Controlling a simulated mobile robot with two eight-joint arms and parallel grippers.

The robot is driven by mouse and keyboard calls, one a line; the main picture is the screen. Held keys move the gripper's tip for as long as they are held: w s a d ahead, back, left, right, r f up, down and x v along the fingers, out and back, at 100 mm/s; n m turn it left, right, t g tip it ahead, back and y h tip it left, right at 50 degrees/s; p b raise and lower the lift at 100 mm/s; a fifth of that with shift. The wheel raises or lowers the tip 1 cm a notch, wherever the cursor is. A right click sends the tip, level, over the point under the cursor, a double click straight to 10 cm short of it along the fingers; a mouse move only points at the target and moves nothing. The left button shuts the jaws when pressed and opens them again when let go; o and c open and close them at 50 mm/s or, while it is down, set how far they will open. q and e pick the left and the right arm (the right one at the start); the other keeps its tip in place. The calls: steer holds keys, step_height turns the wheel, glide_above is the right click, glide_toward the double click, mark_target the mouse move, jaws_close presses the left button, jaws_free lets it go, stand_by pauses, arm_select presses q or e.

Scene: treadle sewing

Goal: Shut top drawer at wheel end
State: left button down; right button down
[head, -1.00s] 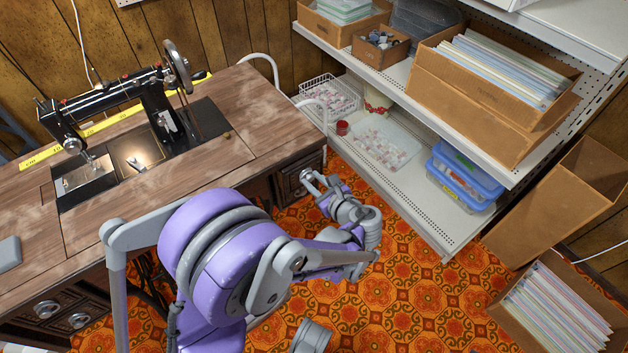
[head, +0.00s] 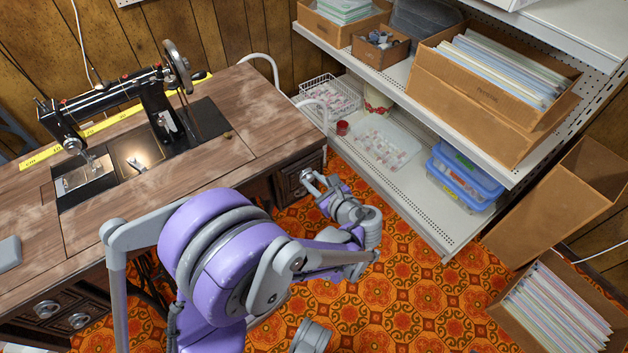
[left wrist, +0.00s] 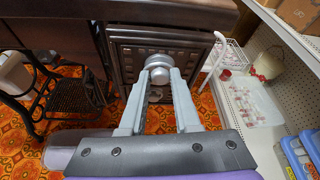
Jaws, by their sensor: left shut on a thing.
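The sewing table (head: 235,160) bears the black machine with its handwheel (head: 177,67) at the right end. Under that end the dark carved drawer front (head: 288,188) shows partly, with my arm in front of it. In the left wrist view the drawer front (left wrist: 165,45) faces me below the tabletop edge, with a round silver knob (left wrist: 158,68). My left gripper (head: 310,180) is at this front; in the left wrist view its fingers (left wrist: 158,80) are shut on the knob. How far the drawer stands out is hard to tell. My right gripper is out of view.
A white shelf unit (head: 425,200) with boxes and tubs stands close on the right. Patterned carpet (head: 400,300) lies clear between it and the table. A cast-iron treadle (left wrist: 75,98) is left of the drawers. A carton of sleeves (head: 555,310) is at lower right.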

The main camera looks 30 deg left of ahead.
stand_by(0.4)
arm_select(q)
steer(key=a, duration=0.1)
steer(key=w+a, duration=0.1)
steer(key=a, duration=0.2)
steer(key=shift+w, duration=0.3)
steer(key=c, duration=0.6)
jaws_free()
steer(key=shift+a, duration=0.1)
steer(key=p, duration=0.2)
glide_toward(304, 171)
steer(key=shift+s+d+r, duration=0.15)
steer(key=shift+d+r, duration=0.1)
steer(key=shift+d, duration=0.1)
